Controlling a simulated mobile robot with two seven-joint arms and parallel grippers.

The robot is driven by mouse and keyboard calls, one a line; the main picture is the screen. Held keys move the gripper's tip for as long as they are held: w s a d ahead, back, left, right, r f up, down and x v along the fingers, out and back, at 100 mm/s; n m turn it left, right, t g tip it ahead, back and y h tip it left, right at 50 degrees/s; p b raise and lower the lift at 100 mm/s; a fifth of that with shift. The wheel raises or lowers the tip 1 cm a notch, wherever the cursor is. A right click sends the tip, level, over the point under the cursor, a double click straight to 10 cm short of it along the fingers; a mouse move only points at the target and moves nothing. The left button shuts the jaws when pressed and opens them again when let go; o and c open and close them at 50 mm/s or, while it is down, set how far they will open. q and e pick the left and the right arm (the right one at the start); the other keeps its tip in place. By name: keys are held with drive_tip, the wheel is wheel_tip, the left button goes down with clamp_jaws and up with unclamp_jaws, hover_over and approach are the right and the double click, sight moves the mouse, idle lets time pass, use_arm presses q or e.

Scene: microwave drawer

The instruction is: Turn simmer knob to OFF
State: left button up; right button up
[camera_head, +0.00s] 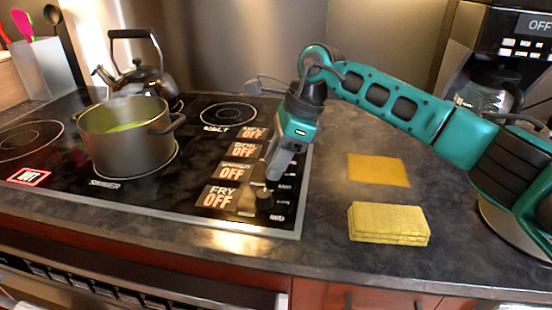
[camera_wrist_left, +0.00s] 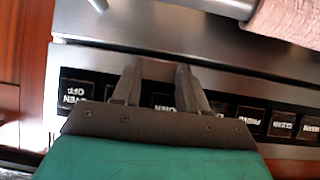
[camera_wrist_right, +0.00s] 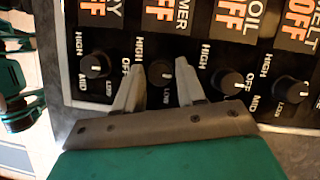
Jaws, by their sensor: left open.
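The simmer knob (camera_wrist_right: 160,72) is a small black knob in the row beside the displays. In the right wrist view it lies between the fingertips of my right gripper (camera_wrist_right: 160,66), which is open, with a gap showing on both sides. The simmer display (camera_head: 236,172) reads OFF in orange. In the head view my right gripper (camera_head: 264,188) reaches down over the knob strip and hides part of it. My left gripper (camera_wrist_left: 157,72) is open and empty in front of the oven's button panel; the head view does not show it.
The fry knob (camera_wrist_right: 96,64), boil knob (camera_wrist_right: 228,82) and melt knob (camera_wrist_right: 291,90) flank the simmer knob closely. A steel pot (camera_head: 126,140) and a kettle (camera_head: 138,75) stand on the stove. Yellow cloths (camera_head: 388,223) lie on the counter at right.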

drive_tip(key=shift+o, duration=1.4)
use_arm(q)
drive_tip(key=shift+d, duration=0.1)
drive_tip(key=shift+s+a+r+p, duration=0.15)
drive_tip(key=shift+a+p, duration=0.1)
drive_tip(key=shift+p, duration=0.2)
use_arm(e)
drive_tip(key=v, duration=1.3)
